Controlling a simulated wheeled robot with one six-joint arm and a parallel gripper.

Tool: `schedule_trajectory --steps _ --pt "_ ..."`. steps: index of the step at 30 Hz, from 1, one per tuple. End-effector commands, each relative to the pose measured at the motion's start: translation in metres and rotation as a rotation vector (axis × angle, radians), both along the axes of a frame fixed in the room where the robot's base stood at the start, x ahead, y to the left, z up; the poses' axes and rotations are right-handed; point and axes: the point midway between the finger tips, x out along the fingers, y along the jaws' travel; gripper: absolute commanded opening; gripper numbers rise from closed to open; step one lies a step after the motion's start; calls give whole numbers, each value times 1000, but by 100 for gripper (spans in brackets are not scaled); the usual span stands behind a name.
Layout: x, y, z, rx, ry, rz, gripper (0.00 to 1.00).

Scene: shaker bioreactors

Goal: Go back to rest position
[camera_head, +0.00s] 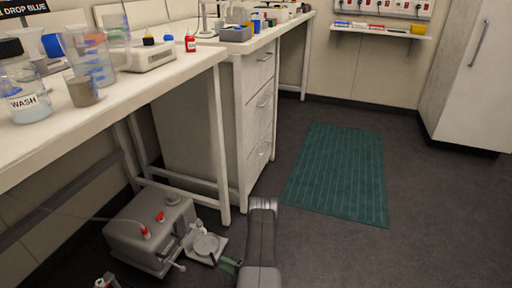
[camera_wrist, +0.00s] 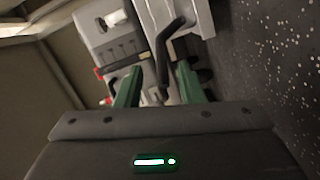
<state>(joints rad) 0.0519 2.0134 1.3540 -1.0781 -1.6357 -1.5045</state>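My gripper (camera_wrist: 158,85) shows two green fingers spread apart in the wrist view, with a gap between them. A black bent lever (camera_wrist: 167,42) lies beyond and partly between the fingertips; I cannot tell whether they touch it. In the head view my gripper (camera_head: 229,265) is low over the floor at the bottom centre. It is just right of a grey boxy device (camera_head: 150,232) with red fittings and a small round plate (camera_head: 206,244) at its side. The device also shows in the wrist view (camera_wrist: 112,40).
A white bench (camera_head: 150,78) with bottles and beakers runs along the left, its legs near the device. A drawer unit (camera_head: 258,105) stands behind. A green mat (camera_head: 340,172) lies on the floor, with open floor to its right. A white cabinet (camera_head: 470,80) stands far right.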

Motion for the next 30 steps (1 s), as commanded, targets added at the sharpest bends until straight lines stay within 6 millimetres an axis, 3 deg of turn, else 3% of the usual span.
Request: schedule_trajectory --steps 15,30 --pt "34 56 -4 -1 -2 2 35" --pt "36 60 -3 0 0 0 35"
